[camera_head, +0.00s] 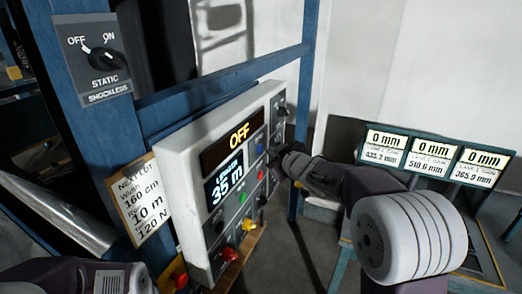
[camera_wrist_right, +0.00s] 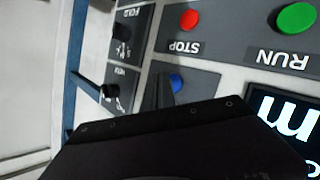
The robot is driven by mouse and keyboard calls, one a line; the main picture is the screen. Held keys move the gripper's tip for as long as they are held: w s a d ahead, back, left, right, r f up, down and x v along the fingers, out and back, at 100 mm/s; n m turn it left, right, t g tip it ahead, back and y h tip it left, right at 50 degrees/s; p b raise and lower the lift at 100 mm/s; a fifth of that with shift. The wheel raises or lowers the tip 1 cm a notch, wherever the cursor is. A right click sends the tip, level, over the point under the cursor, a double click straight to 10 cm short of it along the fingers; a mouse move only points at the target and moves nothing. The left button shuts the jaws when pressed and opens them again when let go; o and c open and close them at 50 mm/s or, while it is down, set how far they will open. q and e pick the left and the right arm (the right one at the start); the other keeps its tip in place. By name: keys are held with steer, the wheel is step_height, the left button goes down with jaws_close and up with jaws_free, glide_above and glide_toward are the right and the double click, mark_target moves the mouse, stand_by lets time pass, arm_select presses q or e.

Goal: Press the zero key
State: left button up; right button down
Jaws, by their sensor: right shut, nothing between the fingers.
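A white control box (camera_head: 180,190) on a blue frame carries an OFF display (camera_head: 239,134) and a display reading 35 m (camera_head: 228,178). A blue key (camera_head: 260,148) sits beside the displays; its label is not readable, so I cannot tell if it is the zero key. It also shows in the right wrist view (camera_wrist_right: 177,82). My right gripper (camera_head: 279,162) is shut and empty at the box's right side. In the wrist view its fingertip (camera_wrist_right: 165,90) is close beside the blue key; contact cannot be told. My left gripper is out of view.
A red STOP button (camera_wrist_right: 189,19) and green RUN button (camera_wrist_right: 296,18) are near the blue key. Dark knobs (camera_wrist_right: 121,32) are on the other side. A static switch (camera_head: 104,57) is upper left. Three lane displays (camera_head: 432,154) stand at the right.

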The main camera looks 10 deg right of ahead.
steer(key=shift+w+a, duration=0.2)
steer(key=shift+a, duration=0.2)
steer(key=shift+w+a, duration=0.25)
steer(key=shift+a, duration=0.1)
stand_by(0.8)
stand_by(0.4)
steer(key=shift+s+d, duration=0.45)
steer(key=shift+d, duration=0.25)
steer(key=s+d, duration=0.1)
steer(key=s+d+p, duration=0.1)
steer(key=d+p, duration=0.1)
steer(key=d, duration=0.1)
steer(key=shift+s+d, duration=0.1)
steer(key=shift+s, duration=0.3)
